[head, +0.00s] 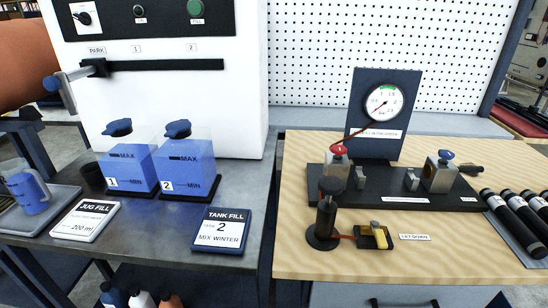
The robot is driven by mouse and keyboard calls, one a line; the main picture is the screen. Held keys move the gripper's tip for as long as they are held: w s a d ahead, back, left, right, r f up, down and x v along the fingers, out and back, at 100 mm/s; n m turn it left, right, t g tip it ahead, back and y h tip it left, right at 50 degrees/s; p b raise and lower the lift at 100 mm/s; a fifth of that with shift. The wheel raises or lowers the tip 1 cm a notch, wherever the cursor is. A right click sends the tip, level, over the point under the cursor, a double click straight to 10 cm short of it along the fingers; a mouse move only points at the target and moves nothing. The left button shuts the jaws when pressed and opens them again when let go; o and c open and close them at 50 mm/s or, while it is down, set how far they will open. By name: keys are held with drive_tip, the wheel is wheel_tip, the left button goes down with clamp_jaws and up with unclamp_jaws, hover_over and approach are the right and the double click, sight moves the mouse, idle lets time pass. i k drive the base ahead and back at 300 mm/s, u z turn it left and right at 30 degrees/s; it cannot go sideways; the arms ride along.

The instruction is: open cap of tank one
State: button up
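Tank one (127,170) is a clear box with blue liquid, marked 1, MAX and MIN, standing on a black base on the grey bench. Its dark blue cap (118,128) sits on top and looks closed. Tank two (187,165), marked 2, stands just to its right with a similar blue cap (178,129) on top. My gripper is not in view.
A grey spout (75,74) is at PARK on the rail (150,65) behind the tanks. A "TANK FILL 2" card (222,229) and jug card (87,220) lie in front. A wooden bench (440,260) with a gauge (384,104) is right.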

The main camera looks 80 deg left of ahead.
sight(114, 126)
drive_tip(key=u, duration=3.25)
